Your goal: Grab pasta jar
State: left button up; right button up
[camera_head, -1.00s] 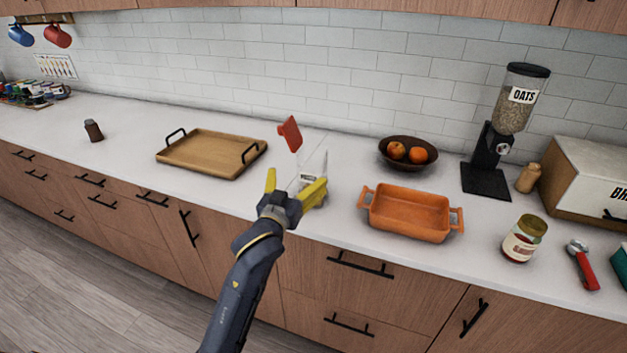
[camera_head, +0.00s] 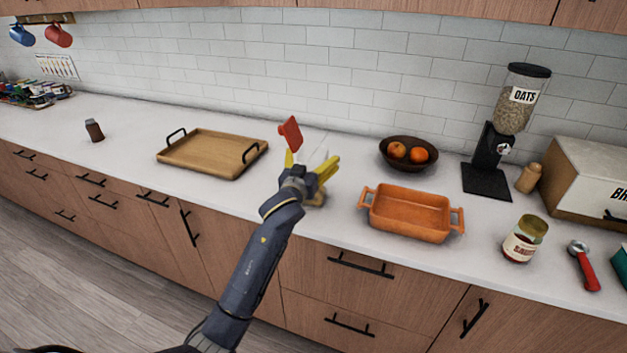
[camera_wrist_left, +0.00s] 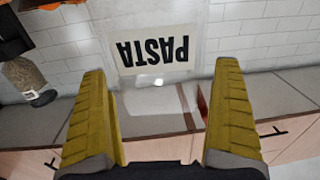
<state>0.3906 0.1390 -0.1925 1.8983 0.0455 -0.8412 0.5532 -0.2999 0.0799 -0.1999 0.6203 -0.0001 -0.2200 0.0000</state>
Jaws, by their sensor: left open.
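The pasta jar (camera_head: 321,153) stands on the counter as a clear container, mostly hidden behind my left gripper in the head view. In the left wrist view its PASTA label (camera_wrist_left: 153,54) shows upside down, between and beyond the fingertips. My left gripper (camera_head: 312,160) is open at the jar, one yellow finger on each side in the picture. I cannot tell whether the fingers touch it. A flat red piece (camera_head: 290,132) shows just above the gripper; whether it belongs to the jar is unclear. My right gripper is not in view.
A wooden tray (camera_head: 190,170) lies to the left and an orange baking dish (camera_head: 410,230) to the right. A fruit bowl (camera_head: 405,163), oats dispenser (camera_head: 487,180) and sauce jar (camera_head: 522,248) stand further right. The counter left of the tray is mostly clear.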

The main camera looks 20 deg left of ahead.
pick_arm(q)
jog(key=shift+w, duration=0.75)
jog(key=c, duration=1.7)
jog(key=shift+o, duration=0.2)
jog(key=shift+r, duration=0.1)
